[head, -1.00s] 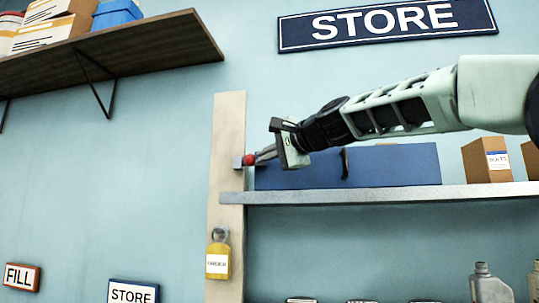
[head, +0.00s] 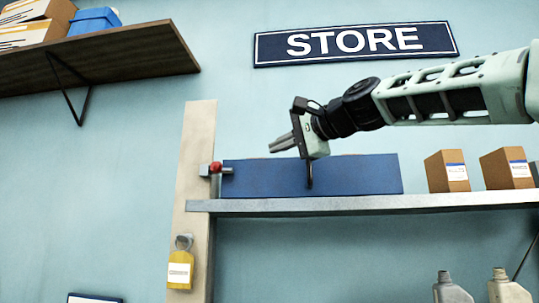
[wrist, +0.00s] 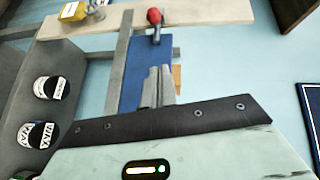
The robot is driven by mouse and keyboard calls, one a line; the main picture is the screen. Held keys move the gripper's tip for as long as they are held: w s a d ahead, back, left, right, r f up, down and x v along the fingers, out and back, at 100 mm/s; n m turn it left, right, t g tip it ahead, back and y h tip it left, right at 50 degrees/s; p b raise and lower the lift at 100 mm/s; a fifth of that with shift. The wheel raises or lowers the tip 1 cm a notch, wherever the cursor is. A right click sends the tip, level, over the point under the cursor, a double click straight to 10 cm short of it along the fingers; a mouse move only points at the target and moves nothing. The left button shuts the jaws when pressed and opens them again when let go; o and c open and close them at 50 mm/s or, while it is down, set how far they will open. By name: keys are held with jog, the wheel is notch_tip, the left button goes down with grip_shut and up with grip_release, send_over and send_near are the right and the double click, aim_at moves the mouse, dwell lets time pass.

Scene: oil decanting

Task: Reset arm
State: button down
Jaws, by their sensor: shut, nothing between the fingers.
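My gripper (head: 282,145) is shut and empty, in the air in front of the blue box on the shelf, up and to the right of the red knob. In the wrist view its fingers (wrist: 158,86) lie together with nothing between them. The small red knob (head: 215,168) sits on a grey fitting at the wooden post, by the shelf's left end. It also shows in the wrist view (wrist: 154,16), apart from the fingers. The long blue box (head: 260,178) stands on the shelf, partly hidden by my gripper.
The grey shelf (head: 330,205) also holds cardboard boxes (head: 447,171) at right. A yellow tag or padlock (head: 180,270) hangs on the wooden post (head: 198,125). Grey bottles (head: 452,288) stand below. A dark shelf (head: 120,52) is at upper left.

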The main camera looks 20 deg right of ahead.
jog(key=shift+s, duration=0.1)
dwell(0.5)
jog(key=s+a+f+n+g, duration=0.25)
jog(key=a+f, duration=0.25)
jog(key=f, duration=0.6)
jog(key=s+a+f+n+g+h, duration=0.1)
jog(key=s+a+f+n+g, duration=0.25)
jog(key=f, duration=0.75)
jog(key=s+a+f+n+g, duration=0.1)
jog(key=a+f+n+g, duration=0.2)
jog(key=a+f, duration=0.6)
jog(key=s+d+f+n+g+h, duration=0.2)
jog(key=s+f+n, duration=0.3)
jog(key=s+f, duration=0.6)
jog(key=s+d+f+n+g+h, duration=0.3)
jog(key=s+d+f+n, duration=0.2)
jog(key=s+f, duration=0.5)
notch_tip(320, 180, down, 5)
jog(key=shift+s+r+g+h, duration=0.15)
jog(key=shift+s+g+h, duration=0.15)
jog(key=shift+s+g, duration=0.1)
